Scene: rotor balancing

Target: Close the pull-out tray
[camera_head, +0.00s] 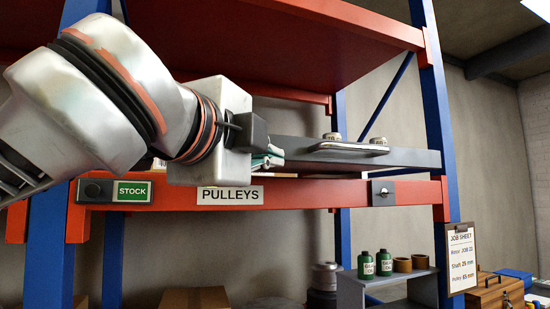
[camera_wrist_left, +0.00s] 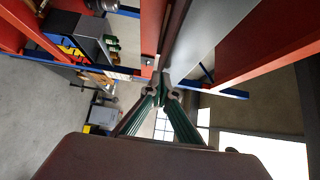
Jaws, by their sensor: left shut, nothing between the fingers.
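The pull-out tray (camera_head: 415,158) is a dark grey slab with a silver bar handle (camera_head: 347,147) on its front. It sits above the red beam labelled PULLEYS, in the blue-and-red rack. Two small labelled pieces (camera_head: 333,136) (camera_head: 377,141) show at its top edge. My left gripper (camera_head: 275,156) is shut and empty, at the left end of the tray front, left of the handle. The wrist block hides the tray's left part. In the left wrist view the green fingers meet (camera_wrist_left: 163,84) near a long grey surface. Whether they touch the tray cannot be told. My right gripper is not in view.
A red shelf (camera_head: 290,45) hangs above the tray, and blue uprights (camera_head: 435,120) flank it. The beam (camera_head: 335,193) carries a STOCK sign (camera_head: 133,191) and a latch plate (camera_head: 383,192). Green bottles (camera_head: 384,262) stand on a low grey stand. A job sheet (camera_head: 461,258) hangs at right.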

